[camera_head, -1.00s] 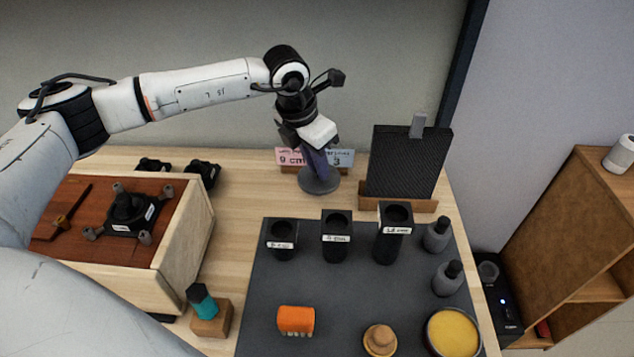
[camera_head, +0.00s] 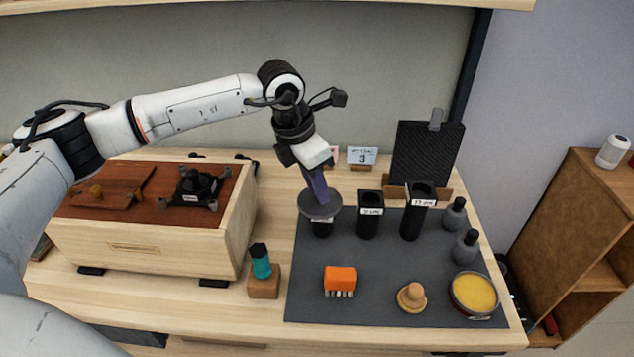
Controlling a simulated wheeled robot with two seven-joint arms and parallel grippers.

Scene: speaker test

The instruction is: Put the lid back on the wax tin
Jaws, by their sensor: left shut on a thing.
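The wax tin (camera_head: 473,294) is a round, low, open tin with yellow wax showing. It stands at the right front corner of the dark mat (camera_head: 400,262). The lid (camera_head: 320,208) is a flat grey disc. My left gripper (camera_head: 316,188) points down and is shut on the lid, holding it roughly level. The lid is well to the left of and behind the tin, and covers the top of the leftmost black holder (camera_head: 321,230) in this view. I cannot tell how far above that holder it is. My right gripper is not in view.
Two more black holders (camera_head: 369,216) (camera_head: 417,212) and two grey bottles (camera_head: 466,247) (camera_head: 454,214) stand on the mat between lid and tin or behind. An orange brush (camera_head: 340,281) and a wooden knob (camera_head: 411,297) are in front. A wooden box (camera_head: 150,250) stands left.

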